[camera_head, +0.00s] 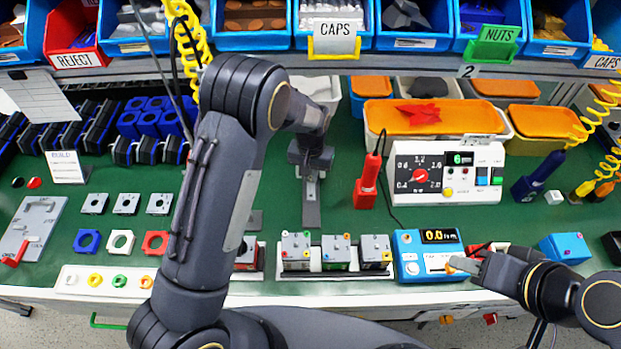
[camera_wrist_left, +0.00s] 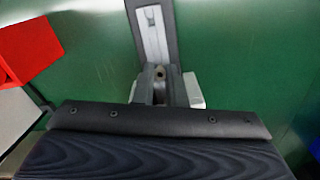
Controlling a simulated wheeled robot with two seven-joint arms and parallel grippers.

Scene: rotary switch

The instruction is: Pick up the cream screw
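I cannot pick out a cream screw with certainty. A small cream ring-like piece (camera_head: 71,280) sits at the left end of a white strip at the front left, too small to identify. My left gripper (camera_head: 311,172) points down over the green bench, just behind a dark strip with a light metal plate (camera_head: 311,206). The left wrist view shows the gripper (camera_wrist_left: 160,90) beside the plate (camera_wrist_left: 153,35), with pale bits on both sides. Whether its fingers hold anything is unclear. My right gripper (camera_head: 468,264) is at the front right by a blue meter (camera_head: 428,255); its finger gap is not clear.
A red upright tool (camera_head: 367,183) and a white dial unit (camera_head: 446,172) stand right of my left gripper. Several small switch boxes (camera_head: 336,252) stand in front. Parts bins (camera_head: 254,42) line the shelf at the back. Some green surface beside the left gripper is bare.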

